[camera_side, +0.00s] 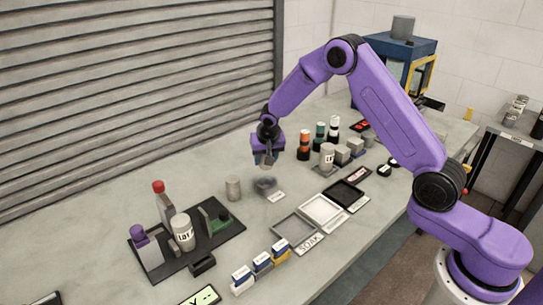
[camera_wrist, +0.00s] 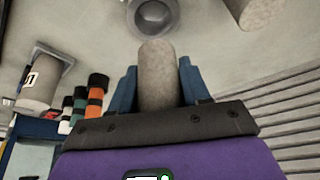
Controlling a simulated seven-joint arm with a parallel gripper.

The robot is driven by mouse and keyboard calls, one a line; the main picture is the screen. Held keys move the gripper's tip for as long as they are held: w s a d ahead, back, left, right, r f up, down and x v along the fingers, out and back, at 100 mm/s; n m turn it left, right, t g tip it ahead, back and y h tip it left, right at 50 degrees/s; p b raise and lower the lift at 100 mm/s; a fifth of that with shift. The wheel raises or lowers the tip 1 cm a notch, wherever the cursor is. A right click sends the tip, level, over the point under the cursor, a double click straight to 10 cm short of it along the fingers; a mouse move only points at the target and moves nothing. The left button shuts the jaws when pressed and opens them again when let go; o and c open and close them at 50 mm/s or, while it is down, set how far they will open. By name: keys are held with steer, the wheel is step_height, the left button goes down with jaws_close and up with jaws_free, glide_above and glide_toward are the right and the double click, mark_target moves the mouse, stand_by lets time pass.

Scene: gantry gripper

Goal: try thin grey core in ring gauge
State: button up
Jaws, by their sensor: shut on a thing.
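My gripper (camera_side: 266,157) is shut on a grey cylindrical core (camera_wrist: 157,76), which sits between the two blue fingers in the wrist view. The core points down, and its lower end is above the table. The ring gauge (camera_side: 264,186) is a round grey ring with a dark opening, on the table just below the gripper. The core looks apart from the ring. A second grey core (camera_side: 233,188) stands upright to the ring's left.
A dark board (camera_side: 223,243) with posts and a labelled can is at front left. Shallow trays (camera_side: 322,210) lie right of the ring. Capped bottles (camera_side: 304,145), a can (camera_side: 326,157) and grey blocks stand behind. Bare table lies left of the second core.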

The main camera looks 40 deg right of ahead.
steer(key=shift+f, duration=2.6)
steer(key=shift+f, duration=0.45)
steer(key=o, duration=1.3)
steer(key=v, duration=1.7)
steer(key=shift+s, duration=0.25)
steer(key=shift+a+r, duration=0.1)
steer(key=shift+r, duration=0.05)
